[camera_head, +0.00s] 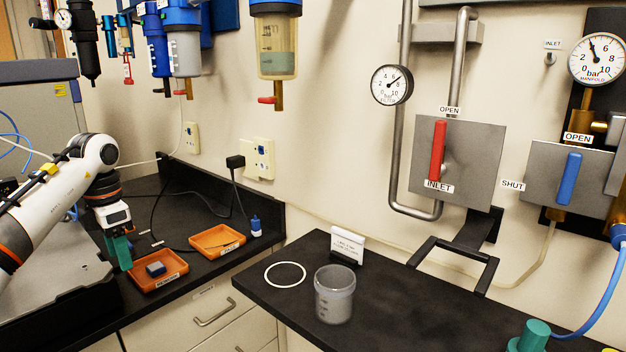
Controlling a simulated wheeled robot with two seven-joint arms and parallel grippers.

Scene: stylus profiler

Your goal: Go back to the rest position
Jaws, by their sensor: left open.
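My left gripper (122,266), with green fingers, points down at the left, over the dark bench. My white left arm reaches in from the left edge.
A second orange tray (217,252) lies behind. A grey cup (334,308), a white ring (285,274) and a small sign (347,246) are on the right counter. Valve panels (478,170) and gauges (391,85) line the wall.

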